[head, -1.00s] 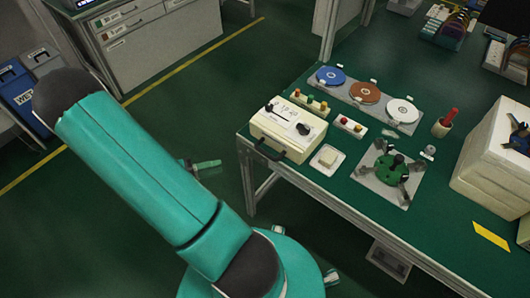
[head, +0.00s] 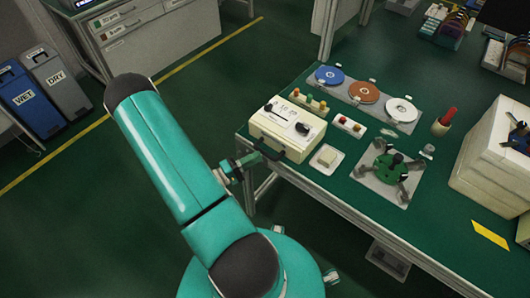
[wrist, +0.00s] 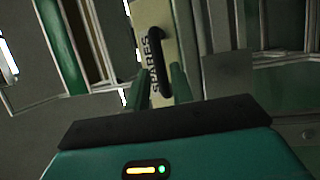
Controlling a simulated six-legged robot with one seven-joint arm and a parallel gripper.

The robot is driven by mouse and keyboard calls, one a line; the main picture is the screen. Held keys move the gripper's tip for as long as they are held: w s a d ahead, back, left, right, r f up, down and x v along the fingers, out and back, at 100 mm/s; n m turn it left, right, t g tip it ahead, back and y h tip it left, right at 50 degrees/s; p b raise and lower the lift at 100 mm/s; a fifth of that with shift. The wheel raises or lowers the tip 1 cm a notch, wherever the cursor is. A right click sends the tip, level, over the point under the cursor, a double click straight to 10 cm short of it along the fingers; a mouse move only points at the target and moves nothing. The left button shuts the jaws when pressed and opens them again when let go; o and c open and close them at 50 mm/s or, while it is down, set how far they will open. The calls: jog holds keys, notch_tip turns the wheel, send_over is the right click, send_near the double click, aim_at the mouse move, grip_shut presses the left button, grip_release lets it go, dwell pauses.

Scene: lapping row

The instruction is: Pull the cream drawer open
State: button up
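The cream drawer (head: 262,137) is the front of a cream box at the near left edge of the green table, and it looks shut. Its black handle (head: 270,154) sticks out over the table edge. In the wrist view the drawer front (wrist: 142,22) appears turned on its side, with the word SPARES beside the upright black handle (wrist: 160,62). My gripper (head: 242,165) is just left of the handle in the head view. In the wrist view its two green fingers (wrist: 160,88) are apart, one on each side of the handle's line, and open. I see no contact with the handle.
Two bins (head: 35,95) stand far left.

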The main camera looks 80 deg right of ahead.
aim_at(264, 152)
jog(key=shift+x, duration=2.2)
grip_shut()
jog(key=shift+a, duration=0.1)
jog(key=w+a, duration=0.4)
jog(key=a, duration=0.5)
jog(key=shift+w+a, duration=0.15)
jog(key=shift+a, duration=0.05)
grip_release()
